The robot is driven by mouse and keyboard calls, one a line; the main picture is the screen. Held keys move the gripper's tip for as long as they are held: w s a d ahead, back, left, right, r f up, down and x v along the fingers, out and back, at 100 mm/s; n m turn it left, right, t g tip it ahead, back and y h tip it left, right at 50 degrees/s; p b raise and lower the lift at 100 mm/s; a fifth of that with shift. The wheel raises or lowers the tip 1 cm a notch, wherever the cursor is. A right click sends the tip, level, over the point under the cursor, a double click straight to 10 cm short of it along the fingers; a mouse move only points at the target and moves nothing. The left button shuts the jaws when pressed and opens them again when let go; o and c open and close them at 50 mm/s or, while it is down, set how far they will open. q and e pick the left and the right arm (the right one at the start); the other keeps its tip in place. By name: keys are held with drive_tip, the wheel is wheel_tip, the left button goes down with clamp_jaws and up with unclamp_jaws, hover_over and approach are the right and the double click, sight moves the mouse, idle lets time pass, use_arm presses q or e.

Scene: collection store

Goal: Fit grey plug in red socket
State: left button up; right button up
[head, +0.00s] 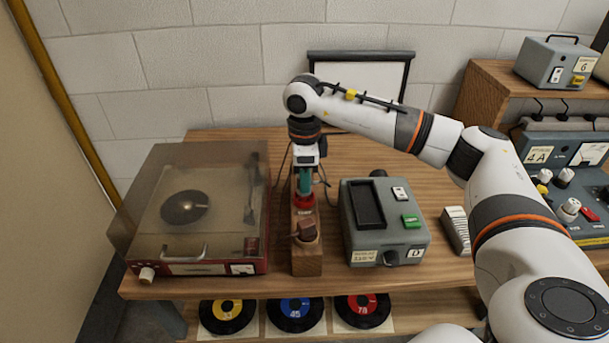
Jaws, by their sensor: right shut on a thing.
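Just below the fingertips is the red socket (304,203) on the block. The gap between them is too small to judge, so I cannot tell whether the plug is in the socket. My left gripper is not in view.
A brown piece (307,230) sits on the block, nearer me. A turntable with a smoky lid (190,200) stands close on the left, a grey device (385,222) on the right. Dark cables hang beside my gripper. Several records lie on the shelf below.

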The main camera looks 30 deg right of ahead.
drive_tip(key=shift+f+b, duration=0.85)
drive_tip(key=shift+f, duration=0.35)
drive_tip(key=o, duration=0.7)
drive_tip(key=shift+o, duration=0.2)
drive_tip(key=shift+r+p, duration=3.7)
drive_tip(key=shift+r, duration=1.85)
